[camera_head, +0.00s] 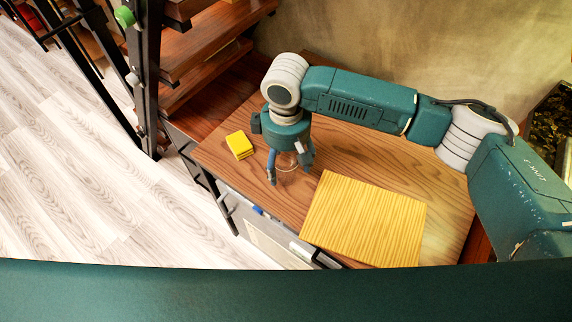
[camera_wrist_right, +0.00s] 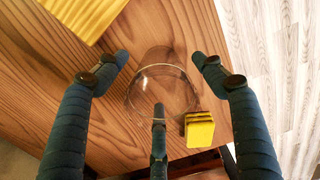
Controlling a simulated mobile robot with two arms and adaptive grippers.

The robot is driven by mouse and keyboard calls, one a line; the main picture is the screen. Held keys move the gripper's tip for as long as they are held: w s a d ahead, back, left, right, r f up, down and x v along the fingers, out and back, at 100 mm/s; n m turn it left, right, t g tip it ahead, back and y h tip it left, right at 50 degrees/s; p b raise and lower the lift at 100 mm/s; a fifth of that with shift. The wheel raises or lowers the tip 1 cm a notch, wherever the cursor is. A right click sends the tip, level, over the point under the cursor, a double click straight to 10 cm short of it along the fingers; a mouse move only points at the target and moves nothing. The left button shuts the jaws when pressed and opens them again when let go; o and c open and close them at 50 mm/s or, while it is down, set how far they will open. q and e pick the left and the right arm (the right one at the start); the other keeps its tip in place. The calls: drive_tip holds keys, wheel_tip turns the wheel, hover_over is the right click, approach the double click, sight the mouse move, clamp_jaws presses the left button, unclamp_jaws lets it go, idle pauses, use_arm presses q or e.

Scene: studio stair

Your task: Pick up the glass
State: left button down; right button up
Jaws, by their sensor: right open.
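A clear glass (camera_head: 287,162) stands on the wooden table top, partly hidden by my right gripper in the head view. In the right wrist view the glass (camera_wrist_right: 163,92) shows from above, its round rim between the fingers. My right gripper (camera_head: 289,176) points down over the glass, with its fingers spread around it. In the right wrist view my right gripper (camera_wrist_right: 160,62) is open, with a finger on either side of the glass and a third in front of its lower rim. Whether any finger touches the glass is unclear. My left gripper is not in view.
A yellow block or sponge (camera_head: 240,145) lies left of the glass; it also shows in the right wrist view (camera_wrist_right: 199,130). A yellow striped board (camera_head: 364,220) lies to the right on the table (camera_head: 448,215). Wooden stairs (camera_head: 205,45) rise behind left; a wall stands behind.

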drive_tip(key=shift+f, duration=1.5)
drive_tip(key=c, duration=1.4)
drive_tip(key=shift+c, duration=0.3)
drive_tip(key=shift+r, duration=0.2)
